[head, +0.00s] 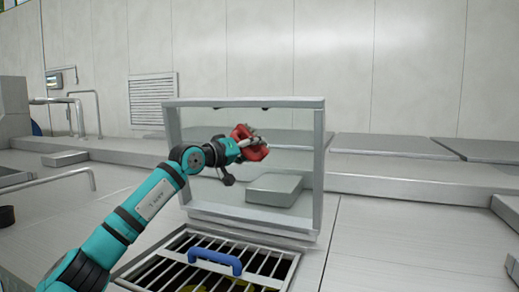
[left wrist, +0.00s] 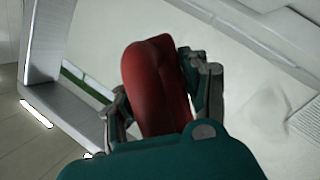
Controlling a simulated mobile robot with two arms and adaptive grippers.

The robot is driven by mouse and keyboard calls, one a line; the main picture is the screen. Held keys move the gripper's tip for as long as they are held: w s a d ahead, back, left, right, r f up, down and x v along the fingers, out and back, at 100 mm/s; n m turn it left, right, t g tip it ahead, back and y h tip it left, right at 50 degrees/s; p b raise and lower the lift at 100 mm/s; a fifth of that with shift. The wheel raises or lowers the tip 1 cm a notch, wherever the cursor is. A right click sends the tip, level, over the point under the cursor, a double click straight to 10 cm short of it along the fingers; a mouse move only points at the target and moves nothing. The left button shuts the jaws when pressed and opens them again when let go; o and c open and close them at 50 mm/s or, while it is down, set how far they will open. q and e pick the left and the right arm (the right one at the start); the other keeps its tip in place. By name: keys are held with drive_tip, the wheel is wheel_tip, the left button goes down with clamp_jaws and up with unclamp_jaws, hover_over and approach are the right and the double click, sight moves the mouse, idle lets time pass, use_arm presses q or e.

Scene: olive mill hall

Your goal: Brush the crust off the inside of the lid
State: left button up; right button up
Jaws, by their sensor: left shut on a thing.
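The lid (head: 318,170) stands open and upright behind the grated opening, a pale metal frame around a see-through pane. My left gripper (head: 245,143) is shut on a red thing (head: 252,152), likely the brush's handle or body, in front of the pane's upper middle. In the left wrist view the red thing (left wrist: 155,85) sits between the fingers of the gripper (left wrist: 160,95); I cannot make out bristles. Whether it touches the pane, I cannot tell. Two small dark spots show under the lid's top edge; I cannot tell if they are crust. My right gripper is not in view.
A metal grate (head: 262,262) with a blue handle (head: 215,261) covers a dark opening in front of the lid. A grey block (head: 275,188) shows through the pane. Flat grey covers (head: 390,146) lie behind to the right. A railing (head: 50,178) stands left.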

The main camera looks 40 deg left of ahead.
use_arm(q)
drive_tip(key=s+a, duration=0.2)
drive_tip(key=a, duration=0.9)
drive_tip(key=shift+s, duration=0.35)
idle(0.5)
drive_tip(key=s+b, duration=0.1)
drive_tip(key=s, duration=0.1)
drive_tip(key=s+d+b, duration=0.1)
drive_tip(key=b, duration=0.1)
drive_tip(key=s+f+b, duration=0.1)
drive_tip(key=s+b, duration=0.1)
drive_tip(key=shift+s+d, duration=0.2)
drive_tip(key=shift+s, duration=0.15)
drive_tip(key=shift+f, duration=0.1)
drive_tip(key=shift+s+d+f+b, duration=0.1)
drive_tip(key=shift+s+d+b, duration=0.1)
drive_tip(key=shift+s+b, duration=0.5)
drive_tip(key=shift+s+d+f+b, duration=0.1)
drive_tip(key=shift+s+d+b, duration=0.05)
drive_tip(key=shift+s+b, duration=0.55)
